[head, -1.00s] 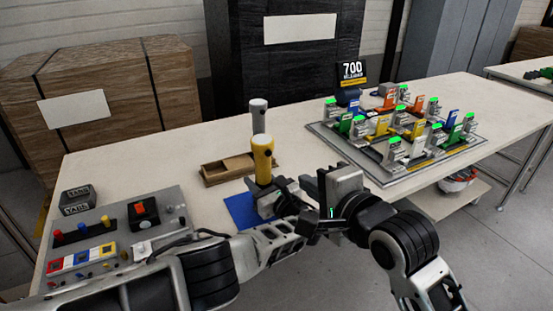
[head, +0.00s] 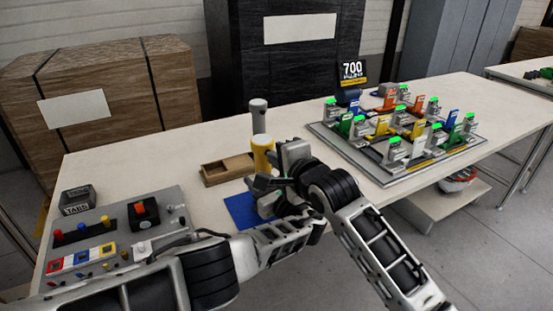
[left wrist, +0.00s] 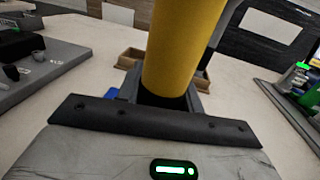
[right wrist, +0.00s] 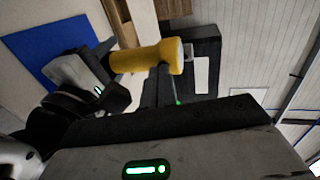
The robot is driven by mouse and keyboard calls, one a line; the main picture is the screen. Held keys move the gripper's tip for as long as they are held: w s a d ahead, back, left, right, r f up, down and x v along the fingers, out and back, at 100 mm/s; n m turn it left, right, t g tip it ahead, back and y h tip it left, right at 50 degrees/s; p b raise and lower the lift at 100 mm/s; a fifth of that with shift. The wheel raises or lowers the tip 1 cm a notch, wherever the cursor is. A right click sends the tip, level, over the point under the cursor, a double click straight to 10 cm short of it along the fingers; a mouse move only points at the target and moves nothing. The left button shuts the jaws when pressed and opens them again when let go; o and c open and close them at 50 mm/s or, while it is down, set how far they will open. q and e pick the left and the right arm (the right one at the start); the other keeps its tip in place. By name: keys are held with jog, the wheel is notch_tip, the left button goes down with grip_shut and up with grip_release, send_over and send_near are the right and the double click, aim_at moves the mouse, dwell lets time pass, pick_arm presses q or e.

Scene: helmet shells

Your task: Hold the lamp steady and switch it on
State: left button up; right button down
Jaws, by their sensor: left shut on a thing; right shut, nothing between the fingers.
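The lamp is a yellow torch (head: 262,155), upright over the work table in the head view. My left gripper (head: 265,188) is shut around its lower part, and the yellow body (left wrist: 182,50) rises from the jaws in the left wrist view. My right gripper (head: 281,160) is shut and empty, close against the right side of the lamp. In the right wrist view its fingertips (right wrist: 166,72) overlap the yellow lamp (right wrist: 140,59) near its wider head; I cannot tell if they touch. The switch is not visible now.
A blue mat (head: 243,212) lies below the lamp, with a wooden tray (head: 228,168) behind it. A grey post (head: 258,117) stands behind the lamp. A switch panel (head: 165,205) is at left, and a board of coloured parts (head: 345,147) at right.

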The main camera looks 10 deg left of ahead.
jog(key=shift+w+a, duration=0.55)
jog(key=shift+w, duration=0.1)
pick_arm(q)
jog(key=shift+f, duration=0.1)
pick_arm(e)
jog(key=f+v, duration=0.1)
jog(key=v, duration=1.3)
jog(key=shift+s, duration=0.15)
pick_arm(q)
jog(key=shift+s, duration=0.1)
jog(key=o, duration=1.2)
